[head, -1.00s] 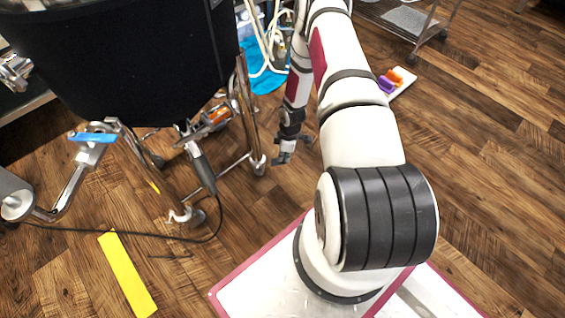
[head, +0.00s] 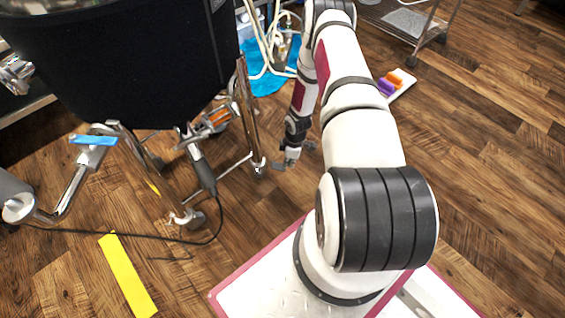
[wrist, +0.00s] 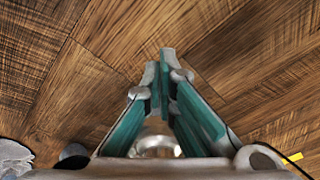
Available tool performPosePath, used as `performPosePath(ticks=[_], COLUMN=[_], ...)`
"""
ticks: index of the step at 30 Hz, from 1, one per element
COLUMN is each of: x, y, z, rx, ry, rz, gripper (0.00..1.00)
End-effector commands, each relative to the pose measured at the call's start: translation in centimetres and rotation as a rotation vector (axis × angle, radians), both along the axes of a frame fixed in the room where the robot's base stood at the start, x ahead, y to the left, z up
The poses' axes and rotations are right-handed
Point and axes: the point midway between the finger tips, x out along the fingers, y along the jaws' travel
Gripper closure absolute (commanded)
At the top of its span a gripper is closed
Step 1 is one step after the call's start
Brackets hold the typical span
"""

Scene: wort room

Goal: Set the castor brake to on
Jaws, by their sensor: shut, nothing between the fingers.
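A black vessel (head: 120,75) stands on a steel frame with castors. One castor (head: 188,218) is at the near leg, with a metal fitting beside it. Another castor (head: 258,168) is at the foot of the right leg. The brake lever and its setting are too small to make out. My gripper (head: 288,163) hangs low over the floor, just right of the right leg's castor and apart from it. In the wrist view the gripper (wrist: 166,58) points at bare floor, its green-lined fingers together and empty.
A black cable (head: 150,238) and a yellow strip (head: 127,275) lie on the wood floor. A blue sheet (head: 268,78) with pale hoses lies behind my gripper. A wheeled metal cart (head: 405,22) stands at the back right. Floor on the right is mostly clear.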

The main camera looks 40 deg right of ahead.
Motion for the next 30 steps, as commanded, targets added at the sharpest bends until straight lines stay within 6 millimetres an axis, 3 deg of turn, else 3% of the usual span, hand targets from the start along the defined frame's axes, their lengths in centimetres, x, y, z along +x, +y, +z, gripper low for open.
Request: performPosePath(ticks=[3, 14, 20, 30], x=[-0.8, -0.8, -0.9, -1.4], y=[-0.9, -0.9, -1.2, -1.6], z=[0.4, 0.9, 3.6, 10.0], rx=[0.001, -0.001, -0.001, -0.001], ry=[-0.001, -0.001, -0.003, -0.002], rz=[-0.002, 0.000, 0.000, -0.001], gripper=[1.00, 1.00, 1.00, 1.00])
